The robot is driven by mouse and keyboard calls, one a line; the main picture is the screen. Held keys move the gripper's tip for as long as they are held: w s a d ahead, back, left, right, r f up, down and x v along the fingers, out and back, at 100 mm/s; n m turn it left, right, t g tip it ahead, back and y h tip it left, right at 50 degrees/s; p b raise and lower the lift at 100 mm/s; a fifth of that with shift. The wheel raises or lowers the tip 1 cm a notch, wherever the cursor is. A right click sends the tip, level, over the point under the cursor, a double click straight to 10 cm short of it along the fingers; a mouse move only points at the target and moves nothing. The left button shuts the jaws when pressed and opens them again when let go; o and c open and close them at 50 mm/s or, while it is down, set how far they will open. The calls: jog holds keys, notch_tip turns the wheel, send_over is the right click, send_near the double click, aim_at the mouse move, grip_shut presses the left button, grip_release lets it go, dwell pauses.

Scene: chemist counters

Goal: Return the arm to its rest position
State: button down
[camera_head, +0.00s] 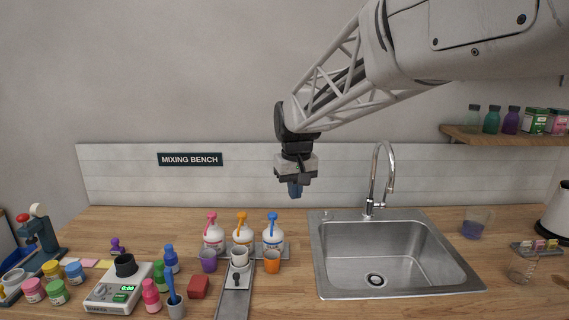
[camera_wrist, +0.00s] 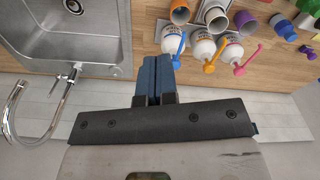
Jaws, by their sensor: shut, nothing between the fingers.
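My gripper (camera_head: 295,190) hangs above the back of the counter, pointing down, between the pump bottles and the sink. It is well clear of the counter top. In the wrist view my gripper (camera_wrist: 154,62) shows its two blue fingers pressed together with nothing between them. My arm reaches in from the upper right of the head view.
A steel sink (camera_head: 330,282) with a tall faucet (camera_head: 371,180) lies to the right below my gripper. Pump bottles (camera_head: 273,237), small cups (camera_head: 271,262) and a scale (camera_head: 118,290) stand to the left. A wooden shelf (camera_head: 480,135) with jars is at the right.

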jog(key=s+d+f+m, duration=0.1)
jog(key=s+d, duration=0.4)
jog(key=s, duration=0.6)
jog(key=s+d+f+m+t, duration=0.1)
jog(key=s+d+f, duration=0.3)
jog(key=s, duration=0.8)
jog(key=s+d+f+m, duration=0.2)
jog(key=s+d, duration=0.5)
jog(key=s, duration=0.5)
jog(key=shift+f+t, duration=0.3)
jog(key=shift+f, duration=0.25)
